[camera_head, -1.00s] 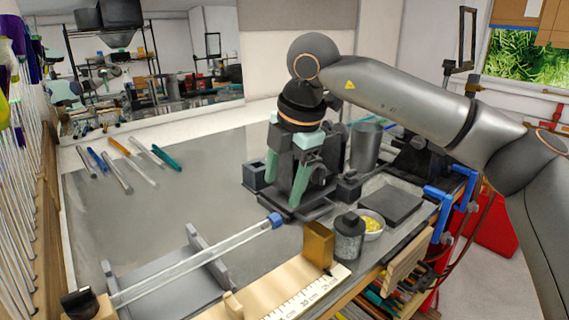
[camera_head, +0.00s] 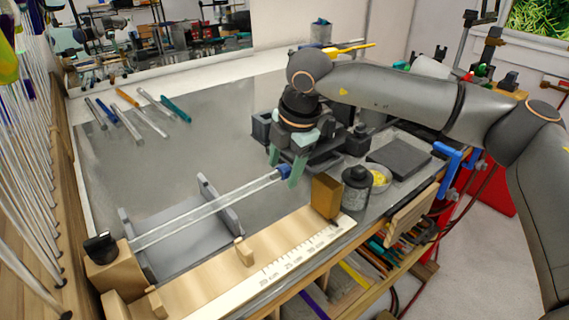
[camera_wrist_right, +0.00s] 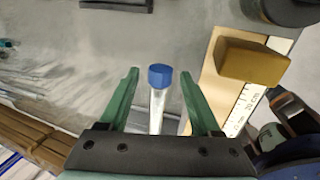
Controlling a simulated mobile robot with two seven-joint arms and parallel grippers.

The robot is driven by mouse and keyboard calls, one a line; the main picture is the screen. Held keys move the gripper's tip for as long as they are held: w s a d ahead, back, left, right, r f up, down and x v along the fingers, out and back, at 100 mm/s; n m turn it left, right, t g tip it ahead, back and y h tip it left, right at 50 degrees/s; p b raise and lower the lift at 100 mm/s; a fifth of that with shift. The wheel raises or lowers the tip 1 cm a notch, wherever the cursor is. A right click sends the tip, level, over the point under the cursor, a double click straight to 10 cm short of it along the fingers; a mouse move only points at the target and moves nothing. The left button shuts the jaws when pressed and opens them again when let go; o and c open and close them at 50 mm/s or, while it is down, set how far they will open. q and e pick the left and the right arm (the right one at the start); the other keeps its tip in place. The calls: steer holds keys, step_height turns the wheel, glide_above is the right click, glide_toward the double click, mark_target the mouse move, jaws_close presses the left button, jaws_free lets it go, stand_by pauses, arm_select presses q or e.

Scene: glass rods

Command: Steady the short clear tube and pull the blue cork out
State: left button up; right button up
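The clear tube (camera_head: 205,214) lies across the grey cradle (camera_head: 208,184), tilted slightly up toward its right end in the head view. The blue cork (camera_head: 283,172) sits in that right end. My right gripper (camera_head: 284,174) is at the cork end, with its green fingers pointing down. In the right wrist view, the gripper (camera_wrist_right: 160,90) is open, and the cork (camera_wrist_right: 160,75) and tube end (camera_wrist_right: 158,108) lie between the fingers with gaps on both sides. My left gripper is in neither current view.
A wooden ruler board (camera_head: 290,262) with a brown block (camera_head: 326,196) runs along the front. A dark jar (camera_head: 356,188) and a bowl of yellow stuff (camera_head: 379,180) stand to the right. Several rods and pens (camera_head: 130,122) lie at the back left.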

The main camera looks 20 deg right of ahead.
jaws_close()
steer(key=shift+o, duration=0.6)
jaws_free()
steer(key=b+v, duration=0.1)
steer(key=v, duration=1.1)
steer(key=shift+r+b, duration=0.3)
steer(key=shift+b, duration=0.1)
